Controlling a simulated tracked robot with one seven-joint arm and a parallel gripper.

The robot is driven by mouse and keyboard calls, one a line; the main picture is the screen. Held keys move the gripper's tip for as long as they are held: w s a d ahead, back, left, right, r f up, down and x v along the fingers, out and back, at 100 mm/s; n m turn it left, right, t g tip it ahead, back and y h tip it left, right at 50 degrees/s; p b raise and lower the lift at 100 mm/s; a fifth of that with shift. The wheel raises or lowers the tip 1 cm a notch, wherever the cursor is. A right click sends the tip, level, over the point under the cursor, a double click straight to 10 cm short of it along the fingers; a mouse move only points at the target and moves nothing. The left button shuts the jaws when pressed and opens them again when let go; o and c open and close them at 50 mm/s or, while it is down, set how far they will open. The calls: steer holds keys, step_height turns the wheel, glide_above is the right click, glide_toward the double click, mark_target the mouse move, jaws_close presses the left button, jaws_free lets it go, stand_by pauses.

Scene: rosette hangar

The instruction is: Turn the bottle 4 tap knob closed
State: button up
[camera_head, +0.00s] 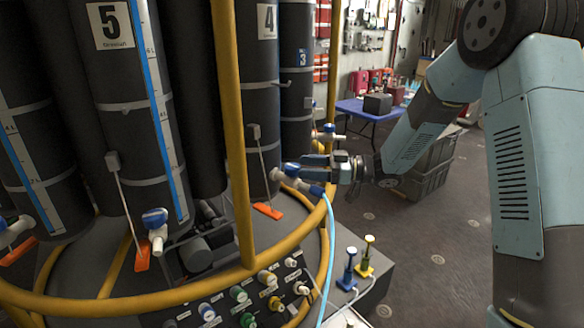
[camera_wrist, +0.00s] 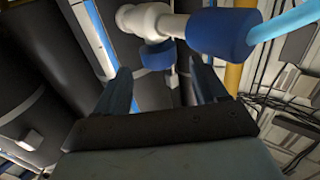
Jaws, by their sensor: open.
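Bottle 4 (camera_head: 264,105) is a tall dark cylinder marked with a 4. Its tap (camera_head: 277,174) has a white body low on the bottle, with a light blue hose (camera_head: 329,222) hanging from its outlet. My gripper (camera_head: 306,164) reaches in from the right, close to the tap. In the wrist view, my open gripper (camera_wrist: 163,80) has one finger on each side of the blue tap knob (camera_wrist: 157,55). The knob appears just beyond the fingertips; contact cannot be told. The white tap body (camera_wrist: 150,20) and blue outlet fitting (camera_wrist: 222,32) show above it.
A yellow rail (camera_head: 236,130) stands left of the tap, and a lower yellow ring curves in front. Bottle 5 (camera_head: 125,90) has its own blue-knobbed tap (camera_head: 155,218). A connector panel (camera_head: 240,300) lies below. A blue table (camera_head: 372,110) stands behind; floor is open at right.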

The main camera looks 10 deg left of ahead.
mark_target(291, 166)
steer(key=shift+s+a, duration=0.2)
steer(key=shift+a, duration=1.1)
steer(key=shift+s+a, duration=0.15)
steer(key=shift+a, duration=1.1)
